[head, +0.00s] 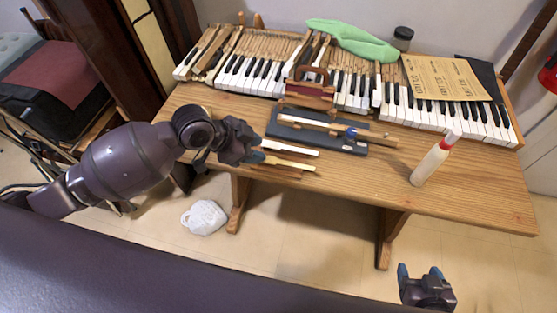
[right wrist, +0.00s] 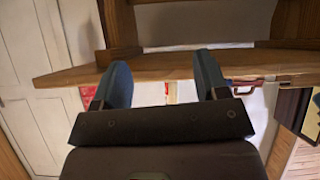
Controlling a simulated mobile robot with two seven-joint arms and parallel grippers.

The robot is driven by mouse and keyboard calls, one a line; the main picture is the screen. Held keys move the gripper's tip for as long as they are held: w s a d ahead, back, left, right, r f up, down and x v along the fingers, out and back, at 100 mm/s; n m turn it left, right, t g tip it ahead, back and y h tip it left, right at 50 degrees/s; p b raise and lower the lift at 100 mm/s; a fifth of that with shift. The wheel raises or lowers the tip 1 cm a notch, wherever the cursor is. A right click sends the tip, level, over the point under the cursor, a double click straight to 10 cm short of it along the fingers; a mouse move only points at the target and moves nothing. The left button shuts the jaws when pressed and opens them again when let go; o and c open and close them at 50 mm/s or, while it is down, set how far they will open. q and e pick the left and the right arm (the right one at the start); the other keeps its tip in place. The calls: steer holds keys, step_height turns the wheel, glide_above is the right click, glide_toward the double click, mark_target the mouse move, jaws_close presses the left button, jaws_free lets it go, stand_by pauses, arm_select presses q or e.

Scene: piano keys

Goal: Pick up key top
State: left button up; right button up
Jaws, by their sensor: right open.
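Two loose piano keys lie on the wooden table in front of the blue tray (head: 345,143): one with a white top (head: 290,148) and one with a yellowish top (head: 292,164). My left gripper (head: 258,149) is at their left ends, above the table's front left part. Its fingers are small and partly hidden, so I cannot tell whether they are open or touch a key. My right gripper (head: 420,272) is open and empty, low in front of the table. Its two blue fingers also stand apart in the right wrist view (right wrist: 163,78).
A long key with a white part lies across the blue tray. A white bottle with a red neck (head: 432,164) stands at right. Keyboards, a green cloth (head: 352,41), a brown paper (head: 443,78) and a dark jar (head: 402,38) fill the back. The table's front right is clear.

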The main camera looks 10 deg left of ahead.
arm_select(q)
steer(key=a+r+m+g+y+b, duration=0.1)
steer(key=a+r+m+g+y, duration=0.2)
steer(key=a+r+m+g, duration=0.25)
steer(key=shift+n+t, duration=0.35)
steer(key=shift+n, duration=0.1)
steer(key=x, duration=0.5)
steer(key=shift+w+d+r+b, duration=0.2)
steer(key=shift+w+d+b, duration=0.15)
steer(key=shift+d+b, duration=0.05)
steer(key=shift+d+f, duration=0.35)
steer(key=shift+f, duration=0.25)
steer(key=x, duration=0.3)
steer(key=shift+w+d+f+b, duration=0.15)
steer(key=shift+b, duration=0.25)
steer(key=shift+d+f, duration=0.2)
steer(key=shift+f, duration=0.3)
steer(key=shift+r, duration=0.1)
steer(key=c, duration=0.7)
